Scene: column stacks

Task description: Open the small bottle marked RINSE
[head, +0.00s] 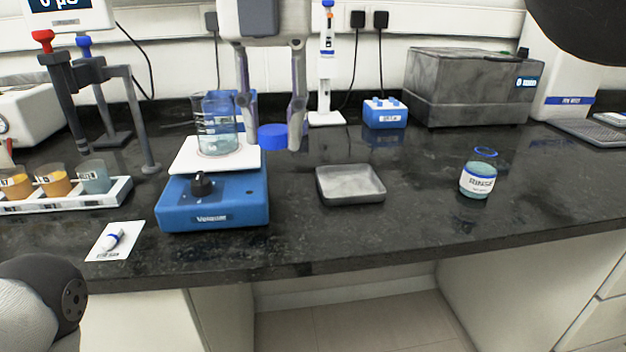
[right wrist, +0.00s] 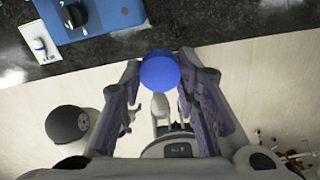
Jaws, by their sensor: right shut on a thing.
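A small bottle (head: 478,180) stands upright on the dark bench at the right in the head view. It holds blue-green liquid and has a white label whose print is too blurred to read surely. Its neck (head: 486,153) is ringed in blue and has no cap on it. My right gripper (head: 271,122) comes down from the top of the head view, well left of the bottle. It is shut on a blue cap (head: 272,137), held between its fingertips. The cap also shows in the right wrist view (right wrist: 160,73). My left gripper is out of view.
A grey metal tray (head: 350,197) lies empty between the held cap and the bottle. A blue stirrer (head: 213,207) carries a beaker (head: 217,140) close left of my right gripper. A blue block (head: 385,120) and a grey bath (head: 462,105) stand behind. The bench around the bottle is clear.

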